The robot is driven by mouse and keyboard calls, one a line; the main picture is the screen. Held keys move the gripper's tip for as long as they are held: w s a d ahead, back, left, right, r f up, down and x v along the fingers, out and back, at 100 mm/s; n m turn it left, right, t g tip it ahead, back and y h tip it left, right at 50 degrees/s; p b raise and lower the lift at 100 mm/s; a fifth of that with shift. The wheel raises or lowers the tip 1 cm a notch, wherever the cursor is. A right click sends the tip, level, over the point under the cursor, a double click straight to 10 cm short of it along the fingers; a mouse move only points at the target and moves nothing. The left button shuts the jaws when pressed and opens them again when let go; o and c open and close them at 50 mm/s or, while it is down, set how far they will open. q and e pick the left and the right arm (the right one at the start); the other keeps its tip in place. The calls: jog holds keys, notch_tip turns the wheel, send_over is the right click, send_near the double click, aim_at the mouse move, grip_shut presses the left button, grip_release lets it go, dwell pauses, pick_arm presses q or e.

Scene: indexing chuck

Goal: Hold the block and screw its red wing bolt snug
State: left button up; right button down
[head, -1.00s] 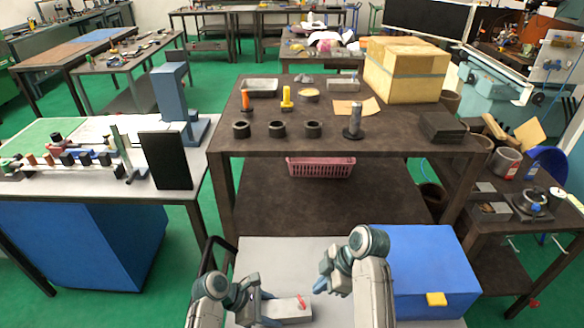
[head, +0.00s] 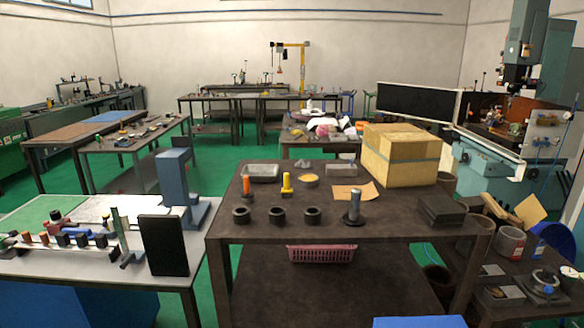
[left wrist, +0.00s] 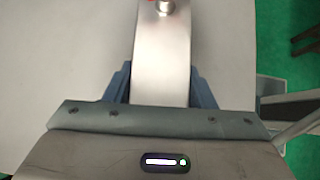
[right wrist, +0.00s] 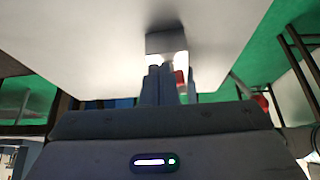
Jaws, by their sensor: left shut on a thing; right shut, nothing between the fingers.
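The block (left wrist: 162,60) is a smooth grey metal piece, in the left wrist view between the blue-grey fingers of my left gripper (left wrist: 162,80). That gripper is shut on it. A bit of the red wing bolt (left wrist: 153,2) shows at the top edge, over a round metal collar. In the right wrist view my right gripper (right wrist: 163,72) is shut and empty, its tips just below the grey block end (right wrist: 166,43). A red part, likely the wing bolt (right wrist: 181,78), shows right beside the fingers, partly hidden. How far the bolt is screwed in cannot be told. The head view shows neither gripper.
A pale work surface (right wrist: 110,35) lies by the grippers. In the head view a dark table (head: 330,225) holds black rings, a cardboard box (head: 400,155) and small parts. A blue box edge (head: 420,322) shows at the bottom. A white-topped bench stands left.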

jog(key=shift+s+a, duration=0.2)
jog(key=shift+a, duration=0.35)
dwell(0.4)
jog(key=shift+s+d, duration=0.1)
jog(key=shift+s, duration=0.2)
dwell(0.4)
jog(key=shift+s, duration=0.35)
dwell(0.5)
jog(key=shift+s+d, duration=0.1)
jog(key=shift+d, duration=0.2)
notch_tip(320, 180, up, 6)
dwell(0.4)
